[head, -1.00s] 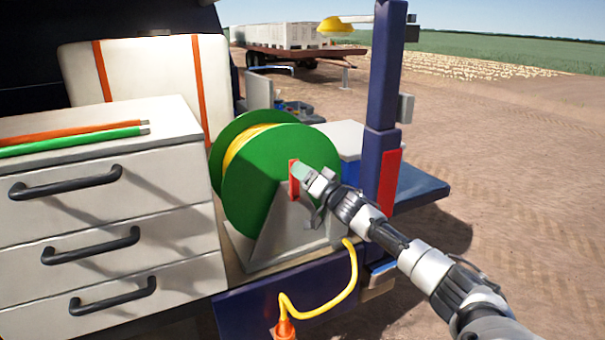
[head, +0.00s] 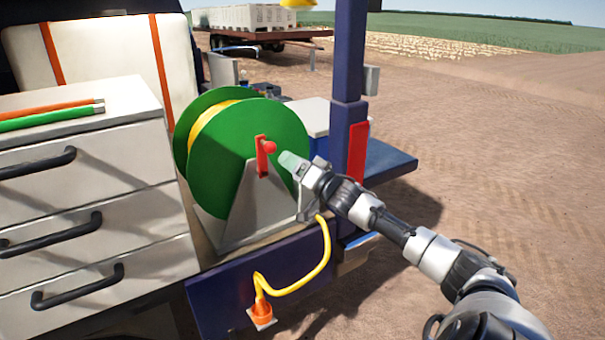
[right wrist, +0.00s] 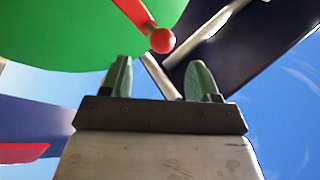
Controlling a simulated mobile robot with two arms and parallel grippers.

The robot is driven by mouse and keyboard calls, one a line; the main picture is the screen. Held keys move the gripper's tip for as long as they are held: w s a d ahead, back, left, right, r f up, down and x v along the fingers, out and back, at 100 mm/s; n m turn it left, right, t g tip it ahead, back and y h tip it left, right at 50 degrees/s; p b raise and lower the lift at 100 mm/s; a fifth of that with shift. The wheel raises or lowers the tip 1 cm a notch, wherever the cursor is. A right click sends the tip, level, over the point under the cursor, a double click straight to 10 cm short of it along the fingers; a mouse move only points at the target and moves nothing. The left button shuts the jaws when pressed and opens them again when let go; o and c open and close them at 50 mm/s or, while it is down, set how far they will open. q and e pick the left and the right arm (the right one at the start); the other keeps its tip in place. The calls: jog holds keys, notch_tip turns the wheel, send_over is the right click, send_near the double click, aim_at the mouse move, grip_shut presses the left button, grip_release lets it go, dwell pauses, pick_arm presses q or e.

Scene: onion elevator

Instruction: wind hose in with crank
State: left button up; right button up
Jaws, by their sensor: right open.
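The green hose reel (head: 235,185) with yellow hose (head: 207,127) wound on it stands on a grey stand (head: 258,210). Its red crank (head: 262,157) has a round red knob (head: 270,147) facing outward. The hose's free part hangs in a yellow loop to an orange end piece (head: 261,312). My right gripper (head: 285,158) is just right of the knob, apart from it. In the right wrist view the knob (right wrist: 162,40) sits just beyond the two open green fingertips (right wrist: 160,75), with nothing between them. My left gripper is not in view.
A white drawer cabinet (head: 105,200) with black handles stands left of the reel, with orange and green rods on top. A dark blue post (head: 347,100) with a red panel rises behind my right arm. Open dirt ground lies to the right.

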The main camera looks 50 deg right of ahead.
jog(key=shift+v, duration=1.65)
